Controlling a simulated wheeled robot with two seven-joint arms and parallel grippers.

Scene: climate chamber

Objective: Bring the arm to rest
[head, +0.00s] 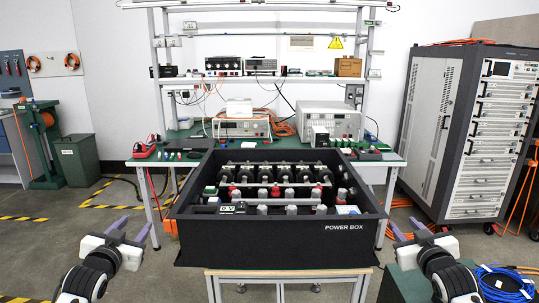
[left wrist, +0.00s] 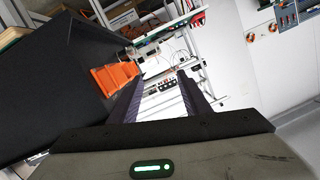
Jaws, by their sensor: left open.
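My left gripper (head: 130,228) is at the lower left of the head view, to the left of the black power box and apart from it. Its two purple fingers are spread with nothing between them. In the left wrist view the open fingers (left wrist: 158,92) show dark, with only the background between them. My right gripper (head: 403,226) is at the lower right of the head view, to the right of the power box. Its purple fingers stand apart and I see nothing held between them.
The black power box (head: 275,254), with several parts inside, sits on a stand between my grippers. Its dark side (left wrist: 50,75) and an orange part (left wrist: 116,77) show in the left wrist view. A green workbench (head: 185,160) stands behind, a grey rack (head: 465,130) right.

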